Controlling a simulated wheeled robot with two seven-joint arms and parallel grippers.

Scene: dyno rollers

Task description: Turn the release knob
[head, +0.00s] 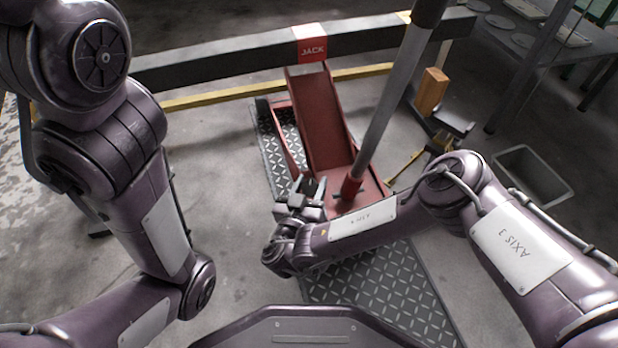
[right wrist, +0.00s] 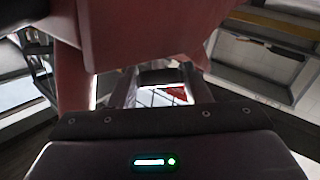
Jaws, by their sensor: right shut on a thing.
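The red floor jack (head: 322,115) stands on the diamond-plate mat, with its long grey handle (head: 388,100) leaning up to the right from a red socket (head: 349,188). My right gripper (head: 312,186) is at the near left end of the jack, beside the handle socket. Its fingers also show in the right wrist view (right wrist: 160,84), close under the jack's red body (right wrist: 140,30). They are shut on a small part there, which I take as the release knob; the fingers hide most of it. My left arm comes in from the left, but its gripper is out of view.
A dark beam with a red JACK sign (head: 311,48) crosses behind the jack. A wooden block (head: 431,92) stands to the right. A grey bin (head: 532,174) is on the floor at the right. The diamond-plate mat (head: 375,285) runs toward me.

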